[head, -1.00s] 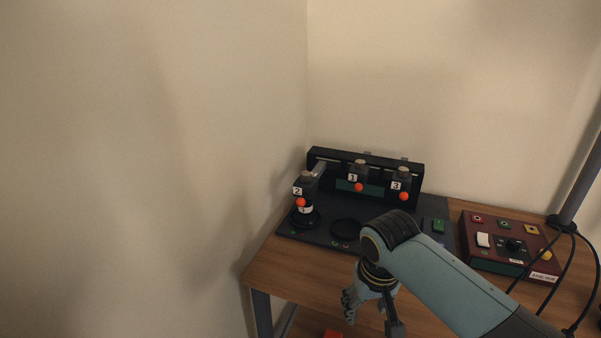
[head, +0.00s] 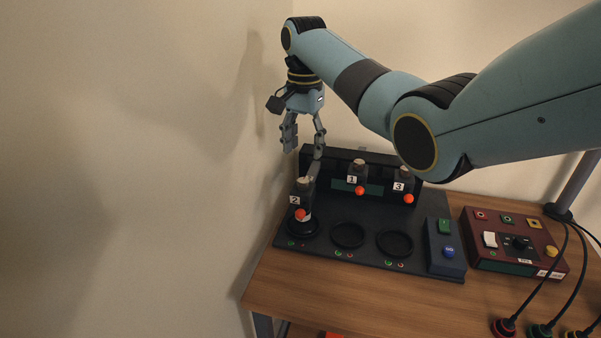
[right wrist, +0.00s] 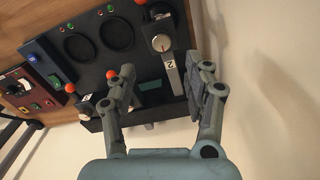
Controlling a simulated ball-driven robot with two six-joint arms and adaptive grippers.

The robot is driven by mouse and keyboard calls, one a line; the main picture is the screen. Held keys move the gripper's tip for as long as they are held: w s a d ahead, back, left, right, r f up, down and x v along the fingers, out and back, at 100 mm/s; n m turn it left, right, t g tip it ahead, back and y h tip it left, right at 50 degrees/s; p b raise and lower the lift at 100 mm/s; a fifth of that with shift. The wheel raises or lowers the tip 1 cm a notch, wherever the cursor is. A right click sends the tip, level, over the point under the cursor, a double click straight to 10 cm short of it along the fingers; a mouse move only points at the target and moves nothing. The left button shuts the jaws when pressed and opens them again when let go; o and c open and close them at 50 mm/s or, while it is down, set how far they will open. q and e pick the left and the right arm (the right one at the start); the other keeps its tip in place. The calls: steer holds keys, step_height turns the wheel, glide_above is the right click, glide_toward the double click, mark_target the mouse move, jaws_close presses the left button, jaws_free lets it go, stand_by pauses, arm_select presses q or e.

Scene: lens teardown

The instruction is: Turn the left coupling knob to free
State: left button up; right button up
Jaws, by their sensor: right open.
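The unit labelled 2 (head: 295,200) stands out over the left ring of the dark panel, with a red ball (head: 300,214) at its front. Its top carries a round pale knob (head: 304,183); this knob also shows in the right wrist view (right wrist: 161,43) with a dark line across it. I cannot read the knob's setting. My right gripper (head: 304,150) is open and empty, pointing down above the back left of the panel, behind the knob. In the right wrist view, the gripper (right wrist: 163,85) has unit 2's arm beyond its spread fingers. My left gripper is out of view.
Units 1 (head: 358,172) and 3 (head: 404,178) sit at the back rail, each with a red ball. Two empty rings (head: 348,246) lie in front. A red control box (head: 490,255) with cables stands right. The wall is close on the left.

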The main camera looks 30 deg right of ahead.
mark_target(303, 180)
step_height(303, 180, down, 6)
steer(key=shift+w+a+r, duration=0.1)
steer(key=shift+r, duration=0.05)
steer(key=shift+f, duration=1.55)
steer(key=c, duration=0.5)
jaws_close()
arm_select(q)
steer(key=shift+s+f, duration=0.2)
